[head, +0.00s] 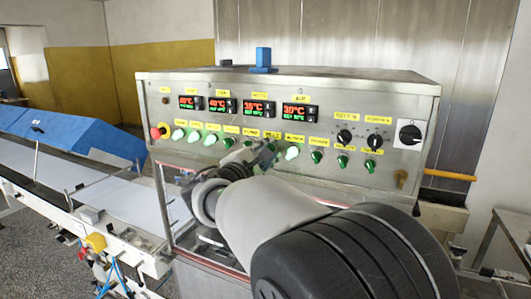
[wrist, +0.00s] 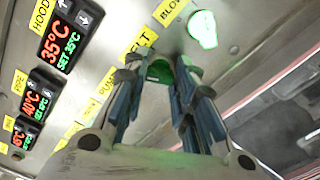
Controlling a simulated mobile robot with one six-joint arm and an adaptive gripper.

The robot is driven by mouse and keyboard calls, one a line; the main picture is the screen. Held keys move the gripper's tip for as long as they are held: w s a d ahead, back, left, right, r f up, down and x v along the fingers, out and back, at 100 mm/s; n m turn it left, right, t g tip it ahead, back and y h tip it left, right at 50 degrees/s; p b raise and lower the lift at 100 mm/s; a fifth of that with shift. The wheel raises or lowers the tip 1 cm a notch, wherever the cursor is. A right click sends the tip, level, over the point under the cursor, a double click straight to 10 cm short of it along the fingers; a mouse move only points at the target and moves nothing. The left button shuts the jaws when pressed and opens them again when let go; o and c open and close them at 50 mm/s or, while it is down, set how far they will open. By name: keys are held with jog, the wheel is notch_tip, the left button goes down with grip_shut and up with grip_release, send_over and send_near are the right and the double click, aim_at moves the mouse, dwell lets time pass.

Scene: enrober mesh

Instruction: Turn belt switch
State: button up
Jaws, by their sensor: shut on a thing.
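The belt switch (wrist: 160,69) is a green knob on the steel control panel, under a yellow label of which "LT" can be read. My gripper (wrist: 158,78) is shut on it, one blue-grey finger on each side. In the head view my gripper (head: 266,152) reaches the lower row of switches on the panel (head: 365,95) and hides the belt switch. The knob's exact angle is hard to tell.
A lit green switch (wrist: 203,29) sits close beside my fingers, with the blower label near it. Temperature displays (head: 257,107) are above the row. A red emergency button (head: 158,132) is at the left, black knobs (head: 410,135) at the right.

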jog(key=shift+n, duration=0.3)
jog(key=o, duration=1.1)
jog(key=shift+c, duration=0.2)
jog(key=v, duration=1.2)
